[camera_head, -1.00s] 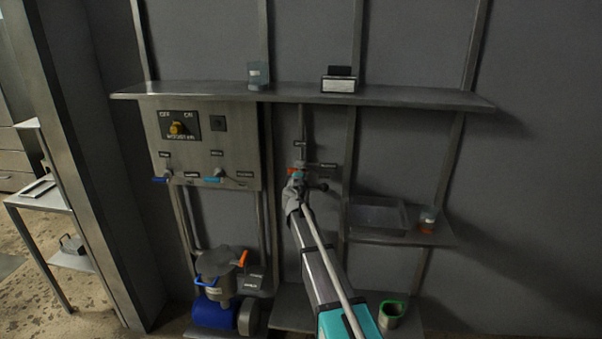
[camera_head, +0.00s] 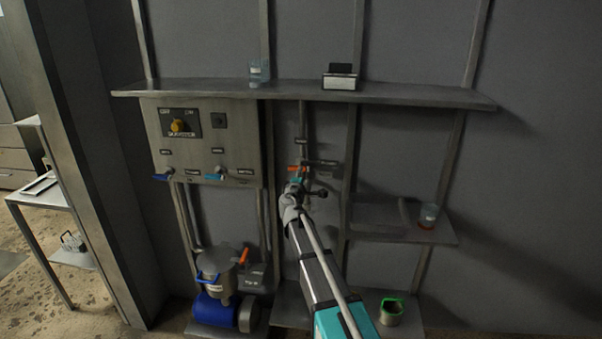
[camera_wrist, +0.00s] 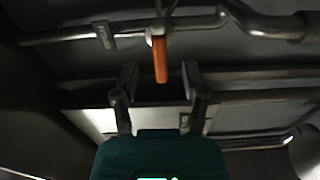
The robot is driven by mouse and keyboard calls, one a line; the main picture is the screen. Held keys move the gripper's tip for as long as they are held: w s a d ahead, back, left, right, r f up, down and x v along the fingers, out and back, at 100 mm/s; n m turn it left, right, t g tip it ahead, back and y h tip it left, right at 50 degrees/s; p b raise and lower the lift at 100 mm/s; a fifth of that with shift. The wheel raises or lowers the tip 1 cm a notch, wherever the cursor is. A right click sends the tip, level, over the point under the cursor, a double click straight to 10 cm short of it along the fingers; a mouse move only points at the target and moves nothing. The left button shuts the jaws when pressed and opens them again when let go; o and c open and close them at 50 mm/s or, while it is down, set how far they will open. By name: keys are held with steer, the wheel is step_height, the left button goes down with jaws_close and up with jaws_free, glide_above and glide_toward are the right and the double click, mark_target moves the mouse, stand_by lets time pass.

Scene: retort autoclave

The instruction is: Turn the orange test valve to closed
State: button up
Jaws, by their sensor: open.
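The orange test valve handle (camera_wrist: 161,58) shows in the wrist view, hanging from a pipe at the top centre. It lies between and just beyond the two fingertips of my gripper (camera_wrist: 158,80), which is open and empty. In the head view the orange handle (camera_head: 297,168) shows as a small bar on the vertical pipe, just above my gripper (camera_head: 296,187). The gripper's fingers are too small and dark to make out there. I cannot tell whether any finger touches the handle.
A control panel (camera_head: 215,128) with a yellow knob and blue-handled valves is at the left. A long shelf (camera_head: 400,94) runs above. A lower shelf (camera_head: 435,233) is at the right. A blue pump (camera_head: 212,310) with a pot stands below left.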

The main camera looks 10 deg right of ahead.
steer(key=v, duration=0.6)
steer(key=shift+s, duration=0.25)
